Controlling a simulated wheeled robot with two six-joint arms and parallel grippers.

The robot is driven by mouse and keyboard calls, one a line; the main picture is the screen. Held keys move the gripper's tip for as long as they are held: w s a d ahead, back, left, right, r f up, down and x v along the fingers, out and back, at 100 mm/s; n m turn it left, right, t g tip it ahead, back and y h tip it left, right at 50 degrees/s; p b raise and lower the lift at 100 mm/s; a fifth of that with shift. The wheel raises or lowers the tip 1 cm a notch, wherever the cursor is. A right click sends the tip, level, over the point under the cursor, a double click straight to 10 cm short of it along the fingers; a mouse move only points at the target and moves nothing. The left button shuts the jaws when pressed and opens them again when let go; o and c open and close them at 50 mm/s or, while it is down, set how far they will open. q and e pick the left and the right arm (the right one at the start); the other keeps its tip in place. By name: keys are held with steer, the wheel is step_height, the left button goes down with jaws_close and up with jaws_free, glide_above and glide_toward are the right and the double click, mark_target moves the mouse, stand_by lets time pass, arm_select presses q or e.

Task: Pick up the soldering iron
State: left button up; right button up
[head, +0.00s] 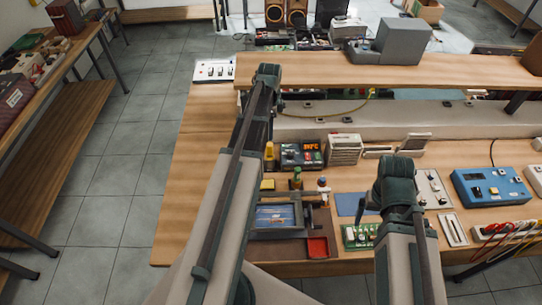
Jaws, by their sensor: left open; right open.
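A soldering station (301,156) with a lit red display stands on the wooden workbench (195,160). A yellow-topped upright tool (269,151) stands just left of it; it may be the soldering iron in its holder, but it is too small to be sure. My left arm reaches up past it, with its dark end and open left gripper (267,74) near the upper shelf; the fingers are hard to make out. My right gripper (366,206) is open, low over the bench, right of the station and near a green circuit board (360,236). Neither gripper visibly holds anything.
A wooden shelf (450,72) with a grey box (390,42) runs above the bench back. Small bottles and a red tray (318,247) crowd the front middle. A blue meter (490,187) and cables (505,231) are at right. The bench's left end is clear.

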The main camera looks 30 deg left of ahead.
mark_target(270, 150)
arm_select(q)
step_height(270, 150, down, 7)
steer(key=b, duration=0.6)
steer(key=shift+f, duration=0.1)
arm_select(e)
step_height(270, 150, down, 7)
steer(key=shift+f, duration=0.1)
arm_select(q)
steer(key=f+b, duration=0.5)
steer(key=shift+s+d+f, duration=0.1)
steer(key=shift+s, duration=0.3)
arm_select(e)
step_height(270, 150, down, 5)
steer(key=shift+f, duration=0.1)
arm_select(q)
jaws_close()
